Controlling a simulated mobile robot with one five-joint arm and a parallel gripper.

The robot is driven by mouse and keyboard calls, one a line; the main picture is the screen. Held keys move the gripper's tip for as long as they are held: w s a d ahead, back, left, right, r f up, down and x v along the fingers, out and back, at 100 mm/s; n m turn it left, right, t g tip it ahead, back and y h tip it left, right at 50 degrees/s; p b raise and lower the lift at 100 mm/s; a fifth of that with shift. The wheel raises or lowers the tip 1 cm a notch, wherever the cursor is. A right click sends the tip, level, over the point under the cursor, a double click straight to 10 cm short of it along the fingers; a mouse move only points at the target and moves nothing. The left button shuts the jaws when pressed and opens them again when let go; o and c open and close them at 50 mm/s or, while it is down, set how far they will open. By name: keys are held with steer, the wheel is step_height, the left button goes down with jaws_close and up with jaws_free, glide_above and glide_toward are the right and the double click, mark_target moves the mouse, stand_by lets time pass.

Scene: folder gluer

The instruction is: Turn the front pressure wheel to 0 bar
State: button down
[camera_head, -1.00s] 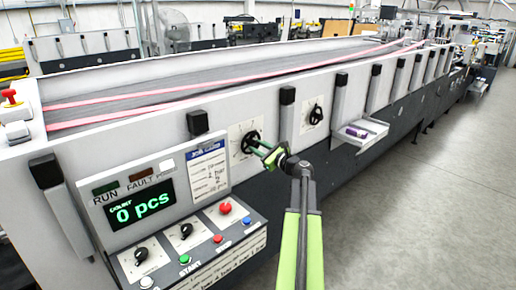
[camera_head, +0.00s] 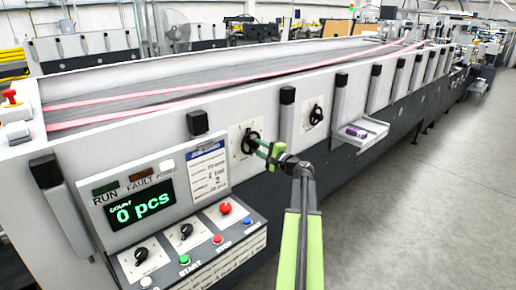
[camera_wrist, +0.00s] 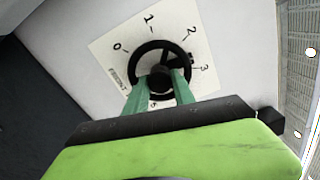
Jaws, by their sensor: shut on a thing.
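The front pressure wheel (camera_wrist: 134,58) is a black ring with spokes on a white dial plate (camera_wrist: 108,50) marked FRONT, 0, 1, 2 and 3; a further mark at the bottom is partly hidden. A small black piece on the wheel's right rim lies between 2 and 3, closer to 3. The wheel also shows in the head view (camera_head: 250,133). My gripper (camera_wrist: 157,86) is at the lower middle of the wheel, its two green fingers shut on the wheel's black middle part. In the head view my gripper (camera_head: 257,144) reaches the wheel from the right.
A second dial with a black knob (camera_head: 316,115) is further right on the machine's side. A small shelf (camera_head: 374,134) beyond it holds a purple item (camera_head: 356,132). A control panel (camera_head: 186,240) with buttons and knobs juts out at left. The floor at right is clear.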

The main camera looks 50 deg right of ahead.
steer(key=n, duration=1.2)
steer(key=shift+n, duration=0.4)
steer(key=n, duration=0.6)
steer(key=shift+a, duration=0.1)
steer(key=n, duration=0.7)
steer(key=c, duration=1.1)
jaws_free()
steer(key=shift+o, duration=0.2)
